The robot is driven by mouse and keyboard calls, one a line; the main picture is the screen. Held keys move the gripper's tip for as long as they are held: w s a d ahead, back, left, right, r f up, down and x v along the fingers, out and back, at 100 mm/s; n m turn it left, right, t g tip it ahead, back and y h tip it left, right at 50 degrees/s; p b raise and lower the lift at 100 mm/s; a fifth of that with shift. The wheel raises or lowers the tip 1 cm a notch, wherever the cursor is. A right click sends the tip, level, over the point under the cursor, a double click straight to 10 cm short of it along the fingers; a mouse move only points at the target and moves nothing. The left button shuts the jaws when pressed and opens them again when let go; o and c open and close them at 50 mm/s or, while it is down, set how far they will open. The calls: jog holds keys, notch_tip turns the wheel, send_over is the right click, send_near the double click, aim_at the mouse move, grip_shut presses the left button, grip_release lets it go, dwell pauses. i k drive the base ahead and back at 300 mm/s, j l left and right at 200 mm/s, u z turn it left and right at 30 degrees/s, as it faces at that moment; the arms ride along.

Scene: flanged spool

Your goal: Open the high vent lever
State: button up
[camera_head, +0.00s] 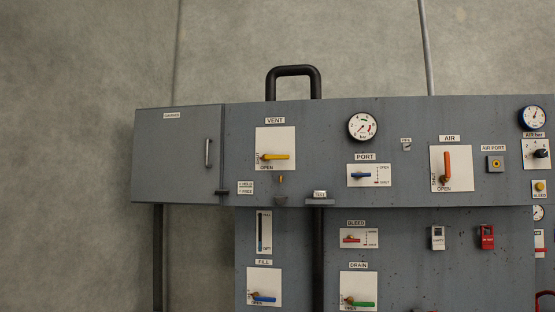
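The vent lever (275,156) is a yellow handle on a white plate (287,138) under a "VENT" label, high on the grey panel. It lies level, with its pivot at the left and its handle pointing right. The plate has "SHUT" written upright along its left side and "OPEN" along its lower edge. My gripper is not in view.
An orange air lever (447,162) stands upright to the right, with a port lever (361,175) and gauge (362,127) between. Blue fill (264,298) and green drain (363,303) levers sit below. A grey locker (175,155) with a handle adjoins left.

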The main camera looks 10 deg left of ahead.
aim_at(266, 158)
jog(key=i+j+u, duration=0.1)
jog(key=i+j, duration=0.3)
jog(key=j, duration=0.15)
jog(key=i+j+u, duration=0.15)
jog(key=i+j, duration=0.25)
jog(key=j, duration=0.1)
